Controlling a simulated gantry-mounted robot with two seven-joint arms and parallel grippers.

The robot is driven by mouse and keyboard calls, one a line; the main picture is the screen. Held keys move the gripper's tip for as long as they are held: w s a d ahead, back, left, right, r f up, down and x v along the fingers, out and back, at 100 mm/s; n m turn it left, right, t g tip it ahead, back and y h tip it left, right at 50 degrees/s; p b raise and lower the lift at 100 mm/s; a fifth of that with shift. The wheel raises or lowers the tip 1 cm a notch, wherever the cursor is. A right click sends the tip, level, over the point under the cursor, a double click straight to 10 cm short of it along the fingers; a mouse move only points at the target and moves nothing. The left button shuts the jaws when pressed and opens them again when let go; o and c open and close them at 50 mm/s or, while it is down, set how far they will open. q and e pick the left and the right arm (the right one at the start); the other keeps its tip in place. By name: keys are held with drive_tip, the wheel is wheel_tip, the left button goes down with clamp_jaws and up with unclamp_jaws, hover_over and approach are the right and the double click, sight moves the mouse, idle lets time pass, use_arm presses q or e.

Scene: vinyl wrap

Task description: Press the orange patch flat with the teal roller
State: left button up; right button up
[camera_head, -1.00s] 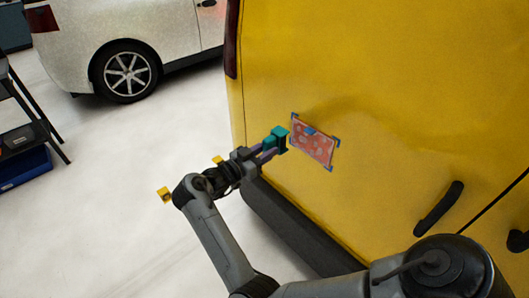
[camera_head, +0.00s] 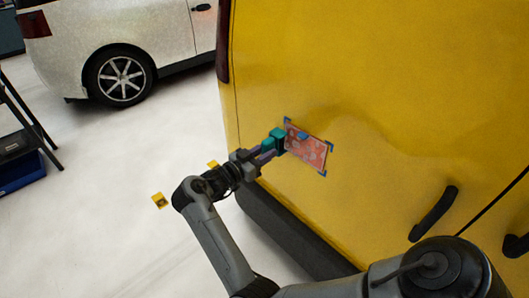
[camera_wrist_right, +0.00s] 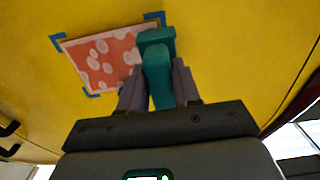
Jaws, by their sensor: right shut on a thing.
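The orange patch (camera_head: 308,151), with pale spots and blue corner marks, lies on the yellow van's side panel. It also shows in the right wrist view (camera_wrist_right: 101,60). My right gripper (camera_head: 266,150) is shut on the teal roller (camera_head: 277,138). In the right wrist view the roller (camera_wrist_right: 157,62) stands between the two fingers, and its head overlaps one edge of the patch. I cannot tell whether the head touches the patch. My left gripper is not in view.
The yellow van (camera_head: 370,80) fills the right side, with a black door handle (camera_head: 434,214) to the right of the patch. A white car (camera_head: 120,40) stands at the back left. A dark stand (camera_head: 25,120) is at the left edge.

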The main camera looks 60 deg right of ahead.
drive_tip(key=shift+s+d, duration=0.2)
drive_tip(key=shift+d, duration=0.4)
drive_tip(key=shift+p, duration=0.3)
drive_tip(key=shift+s+a+f+p, duration=0.1)
drive_tip(key=shift+s+a+p, duration=0.1)
drive_tip(key=shift+s+p, duration=0.35)
drive_tip(key=shift+s+a+f+p, duration=0.1)
drive_tip(key=shift+s+a+p, duration=0.1)
drive_tip(key=shift+s+p, duration=0.25)
drive_tip(key=shift+s+r, duration=0.1)
